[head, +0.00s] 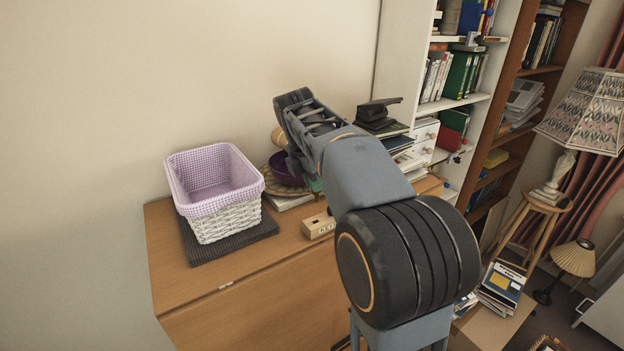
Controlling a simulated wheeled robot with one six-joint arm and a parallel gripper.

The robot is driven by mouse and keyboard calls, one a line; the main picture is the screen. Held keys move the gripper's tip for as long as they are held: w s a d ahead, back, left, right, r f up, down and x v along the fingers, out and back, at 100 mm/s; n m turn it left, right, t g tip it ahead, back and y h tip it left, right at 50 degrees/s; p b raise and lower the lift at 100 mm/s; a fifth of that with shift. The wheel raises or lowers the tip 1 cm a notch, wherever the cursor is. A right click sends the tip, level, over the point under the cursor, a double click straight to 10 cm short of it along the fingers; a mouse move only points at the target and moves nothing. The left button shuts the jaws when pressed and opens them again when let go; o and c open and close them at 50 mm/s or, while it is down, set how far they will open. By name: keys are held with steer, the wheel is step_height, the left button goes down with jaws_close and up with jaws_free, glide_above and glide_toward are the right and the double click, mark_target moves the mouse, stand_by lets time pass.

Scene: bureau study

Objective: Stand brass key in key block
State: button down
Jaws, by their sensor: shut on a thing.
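A small light wooden block with dark marks on its front face, which looks like the key block (318,226), sits near the front edge of the wooden bureau top. It is just left of my arm, and my arm hides part of the area beside it. The brass key cannot be made out in this view. My arm reaches over the bureau towards the back, and its far end bends down behind the forearm. My gripper's fingers are hidden there, so I cannot see what is between them.
A white wicker basket with lilac lining (221,218) stands on a dark mat (205,254) at left. A purple bowl (281,175) stands behind the block, partly hidden. Books and a black hole punch (378,110) are stacked at back right. Bare bureau top (166,240) shows at far left.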

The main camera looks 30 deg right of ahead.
steer(key=shift+a+b+x, duration=0.25)
steer(key=shift+b+x, duration=0.25)
steer(key=shift+x, duration=0.6)
steer(key=b+x, duration=0.3)
steer(key=shift+a+f, duration=0.25)
steer(key=shift+a, duration=0.2)
steer(key=shift+a+b+x, duration=0.15)
steer(key=shift+b+x, duration=0.25)
steer(key=shift+x, duration=0.3)
steer(key=shift+a+b+x, duration=0.2)
steer(key=shift+b+x, duration=0.2)
steer(key=shift+x, duration=0.35)
stand_by(1.8)
steer(key=c, duration=1.3)
jaws_free()
steer(key=shift+o, duration=0.3)
steer(key=o, duration=0.5)
